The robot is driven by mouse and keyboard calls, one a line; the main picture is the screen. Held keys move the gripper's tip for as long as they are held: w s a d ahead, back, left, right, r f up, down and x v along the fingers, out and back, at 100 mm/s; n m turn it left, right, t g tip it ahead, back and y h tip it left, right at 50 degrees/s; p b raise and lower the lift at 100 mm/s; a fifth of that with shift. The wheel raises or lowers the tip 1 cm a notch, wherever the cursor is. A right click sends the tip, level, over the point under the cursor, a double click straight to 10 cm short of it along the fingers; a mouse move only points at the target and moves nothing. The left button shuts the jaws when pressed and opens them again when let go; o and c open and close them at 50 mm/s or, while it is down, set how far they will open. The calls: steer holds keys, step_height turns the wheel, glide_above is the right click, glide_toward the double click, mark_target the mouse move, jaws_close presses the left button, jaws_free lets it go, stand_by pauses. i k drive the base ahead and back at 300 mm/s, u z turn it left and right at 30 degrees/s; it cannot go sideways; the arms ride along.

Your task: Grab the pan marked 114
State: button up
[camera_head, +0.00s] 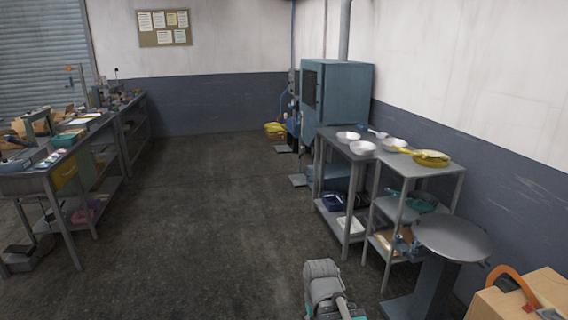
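Several pans stand on top of two grey tables at the right, by the wall. A white pan (348,135) and a second white pan (362,147) are on the farther table (338,138). A third light pan (395,144) and a yellow pan (432,158) are on the nearer table (421,171). A teal pan-like item (422,202) lies on a lower shelf. No number is legible on any pan, so I cannot tell which is marked 114. Part of my arm shows at the bottom centre; my gripper is not in view.
A round grey stand (452,238) is in front of the nearer table. A cardboard box (530,295) is at the lower right. A blue-green cabinet (345,95) stands behind the tables. A cluttered workbench (45,175) lines the left. The middle floor (205,210) is clear.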

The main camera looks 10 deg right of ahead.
mark_target(431, 154)
steer(key=u, duration=0.1)
steer(key=i, duration=2.3)
steer(key=z, duration=0.75)
steer(key=i, duration=1.05)
steer(key=z, duration=0.5)
